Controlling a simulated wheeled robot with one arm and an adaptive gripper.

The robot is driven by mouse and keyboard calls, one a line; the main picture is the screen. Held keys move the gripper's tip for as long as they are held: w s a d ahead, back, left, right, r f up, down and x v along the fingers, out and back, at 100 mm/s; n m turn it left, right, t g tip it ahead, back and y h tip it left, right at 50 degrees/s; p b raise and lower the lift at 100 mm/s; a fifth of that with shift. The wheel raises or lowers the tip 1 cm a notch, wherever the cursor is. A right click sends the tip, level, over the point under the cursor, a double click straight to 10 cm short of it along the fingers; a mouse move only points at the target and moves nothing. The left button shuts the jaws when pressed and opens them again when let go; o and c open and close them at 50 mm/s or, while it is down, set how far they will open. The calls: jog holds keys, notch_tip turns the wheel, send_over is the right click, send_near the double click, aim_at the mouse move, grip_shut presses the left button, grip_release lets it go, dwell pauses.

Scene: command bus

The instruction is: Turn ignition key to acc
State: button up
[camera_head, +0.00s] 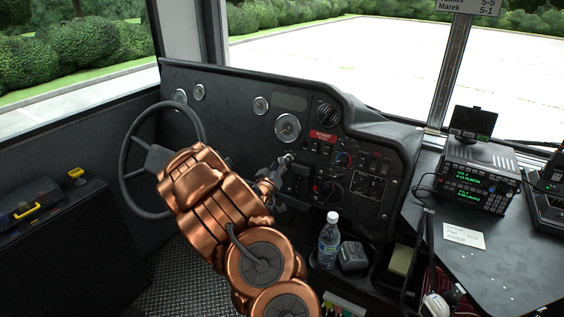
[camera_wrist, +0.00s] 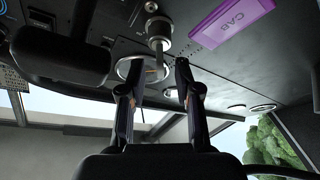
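My gripper (camera_wrist: 159,75) is open in the wrist view, its two dark fingers apart with a gap between them. A silver ignition cylinder (camera_wrist: 159,30) stands out of the dash panel just beyond the fingertips. A thin brownish key-like piece (camera_wrist: 160,54) shows below it, in line with the gap. I cannot tell whether a finger touches it, or which position it is turned to. In the head view my gripper (camera_head: 272,181) is at the dash panel right of the steering wheel, largely hidden by my copper arm. A small silver knob (camera_head: 287,158) shows just beyond it.
The steering wheel (camera_head: 126,165) is close on the left of my arm. The dash (camera_head: 235,120) carries gauges, switches and a red label (camera_head: 322,136). A water bottle (camera_head: 328,243) stands below the panel, right of my arm. A purple CAB tag (camera_wrist: 232,22) is near the cylinder.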

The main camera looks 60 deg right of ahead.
jog(key=shift+x, duration=1.85)
grip_shut()
